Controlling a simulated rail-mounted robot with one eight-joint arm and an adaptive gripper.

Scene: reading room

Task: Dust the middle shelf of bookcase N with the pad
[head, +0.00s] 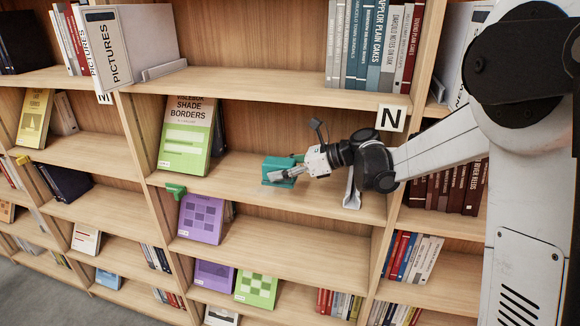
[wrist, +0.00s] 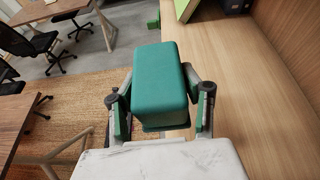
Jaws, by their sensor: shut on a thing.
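The pad (head: 279,171) is a teal block; it fills the middle of the wrist view (wrist: 158,85). My gripper (head: 290,172) is shut on it, with one finger on either side in the wrist view (wrist: 160,98). The N sign (head: 391,117) is on the upper right of the central bookcase. My gripper reaches from the right over its middle shelf (head: 325,197), a light wood board. The pad is low over the board, near its middle; I cannot tell whether it touches.
A green book (head: 186,140) stands at the shelf's left end, left of the pad. A metal bookend (head: 352,188) stands to the right, near my wrist. A green tab (head: 176,191) sits on the front edge at left. The board between is bare.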

